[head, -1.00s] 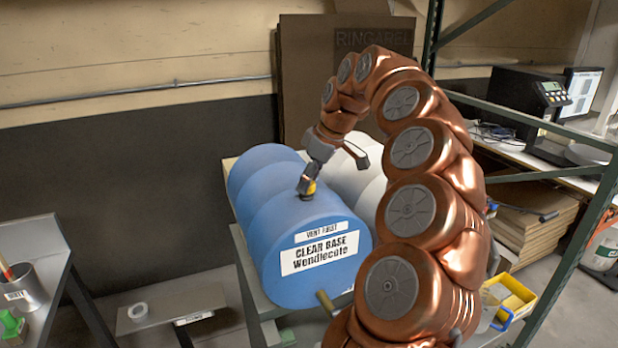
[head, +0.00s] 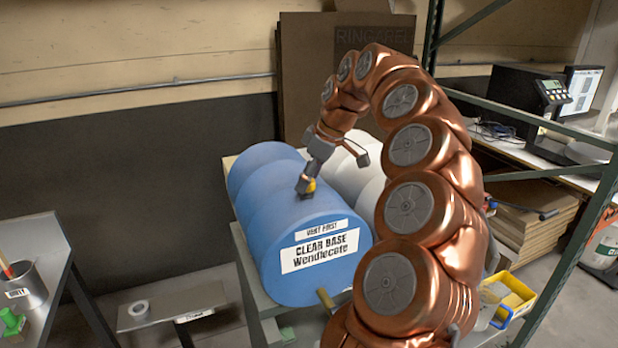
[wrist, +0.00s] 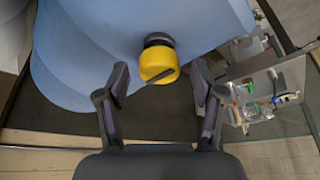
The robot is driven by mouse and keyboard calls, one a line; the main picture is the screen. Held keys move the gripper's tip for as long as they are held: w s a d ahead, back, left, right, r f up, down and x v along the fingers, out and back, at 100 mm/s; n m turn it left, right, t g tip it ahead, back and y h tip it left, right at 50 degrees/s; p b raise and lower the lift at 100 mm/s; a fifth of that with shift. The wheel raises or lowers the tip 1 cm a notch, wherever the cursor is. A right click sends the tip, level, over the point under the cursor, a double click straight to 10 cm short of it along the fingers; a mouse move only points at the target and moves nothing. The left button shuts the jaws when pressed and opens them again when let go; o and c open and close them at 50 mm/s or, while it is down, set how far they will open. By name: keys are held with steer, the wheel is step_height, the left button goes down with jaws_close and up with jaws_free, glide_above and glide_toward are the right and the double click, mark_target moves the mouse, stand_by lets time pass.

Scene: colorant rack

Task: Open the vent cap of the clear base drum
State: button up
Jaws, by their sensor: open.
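The clear base drum (head: 290,220) is blue and lies on its side on a stand, its white "Vent first / Clear base" labels facing me. It also fills the top of the wrist view (wrist: 90,40). The yellow vent cap (wrist: 158,63) sits on a dark neck on the drum. In the head view only a bit of the cap (head: 311,185) shows beside my gripper (head: 306,188). In the wrist view my gripper (wrist: 160,85) is open, one finger on either side of the cap's near part, with a gap to each. The cap looks seated on its neck.
A white drum (head: 355,180) lies right behind the blue one. A green rack post (head: 570,240) stands at the right. A grey side table (head: 30,250) with a metal can (head: 28,286) is at the left. A yellow bin (head: 515,297) stands low right.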

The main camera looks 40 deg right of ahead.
steer(key=v, duration=0.7)
steer(key=shift+r, duration=0.2)
steer(key=shift+s+d, duration=0.1)
stand_by(0.7)
steer(key=s+a+f+g, duration=0.15)
steer(key=s+a, duration=0.25)
steer(key=a, duration=0.7)
steer(key=s+a+f+g, duration=0.1)
steer(key=s+a+f, duration=0.2)
steer(key=a, duration=0.7)
steer(key=s+a+f+m+g+h, duration=0.1)
steer(key=s+a+f+m, duration=0.2)
steer(key=s+f, duration=0.5)
steer(key=s+a+f+m+g+h, duration=0.1)
steer(key=s+a+f+m+g, duration=0.1)
steer(key=s+f, duration=0.6)
steer(key=s+m, duration=0.1)
steer(key=s, duration=0.6)
steer(key=shift+s+a+f, duration=0.15)
steer(key=shift+a+f, duration=0.15)
steer(key=shift+a, duration=0.1)
